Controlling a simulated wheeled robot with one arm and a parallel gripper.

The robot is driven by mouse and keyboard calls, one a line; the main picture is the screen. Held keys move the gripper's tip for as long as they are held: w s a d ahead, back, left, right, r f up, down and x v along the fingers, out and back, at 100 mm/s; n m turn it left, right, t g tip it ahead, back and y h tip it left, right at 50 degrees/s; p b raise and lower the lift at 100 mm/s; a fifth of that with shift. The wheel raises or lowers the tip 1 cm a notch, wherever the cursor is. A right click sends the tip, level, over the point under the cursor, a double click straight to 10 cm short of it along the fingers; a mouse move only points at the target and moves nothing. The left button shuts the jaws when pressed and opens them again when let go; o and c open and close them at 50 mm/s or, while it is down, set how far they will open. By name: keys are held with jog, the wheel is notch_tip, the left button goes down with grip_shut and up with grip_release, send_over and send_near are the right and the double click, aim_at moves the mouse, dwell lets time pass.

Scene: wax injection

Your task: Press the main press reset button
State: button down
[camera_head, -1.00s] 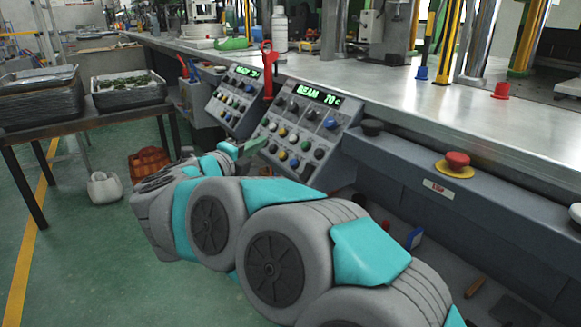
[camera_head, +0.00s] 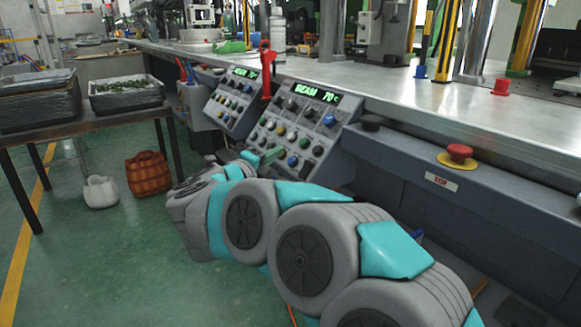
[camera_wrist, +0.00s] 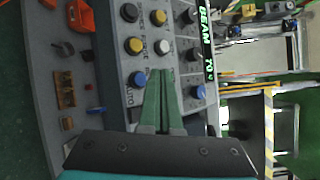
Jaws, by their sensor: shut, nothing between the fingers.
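The near control panel (camera_head: 292,122) has a green lit display (camera_head: 317,92) and several coloured buttons and knobs. It also fills the middle of the wrist view, turned sideways, with its display (camera_wrist: 207,45) on the right. My gripper (camera_head: 275,154) is in front of the panel's lower part. In the wrist view my gripper (camera_wrist: 161,74) has its green fingers together and empty, with tips between a blue button (camera_wrist: 137,79) and a white button (camera_wrist: 162,47). Yellow buttons (camera_wrist: 134,46) are beyond. I cannot tell contact or which button is the main press reset; labels are mostly unreadable.
A second panel (camera_head: 234,100) stands to the left. A red handle (camera_head: 267,70) rises between the panels. A red mushroom button (camera_head: 459,152) sits on the ledge at right. A table with trays (camera_head: 125,92) and a basket (camera_head: 148,174) are left, with open floor before them.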

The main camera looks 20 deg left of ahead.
aim_at(295, 152)
jog(key=shift+w+d+f+b, duration=0.4)
jog(key=shift+w+d+f, duration=0.15)
jog(key=shift+w+f, duration=0.1)
jog(key=shift+f, duration=0.1)
dwell(1.7)
jog(key=shift+w+d+f+b, duration=0.15)
jog(key=shift+w+d+b, duration=0.05)
jog(key=shift+b, duration=0.1)
jog(key=shift+w+d+f, duration=0.25)
jog(key=shift+f, duration=0.05)
dwell(0.8)
dwell(0.3)
jog(key=shift+s+a+r, duration=0.4)
jog(key=shift+s+r, duration=0.05)
jog(key=shift+r, duration=0.1)
jog(key=shift+s+a+r, duration=0.1)
jog(key=shift+s+a+r+p, duration=1.2)
jog(key=shift+s+r+p, duration=0.2)
jog(key=shift+r+p, duration=0.1)
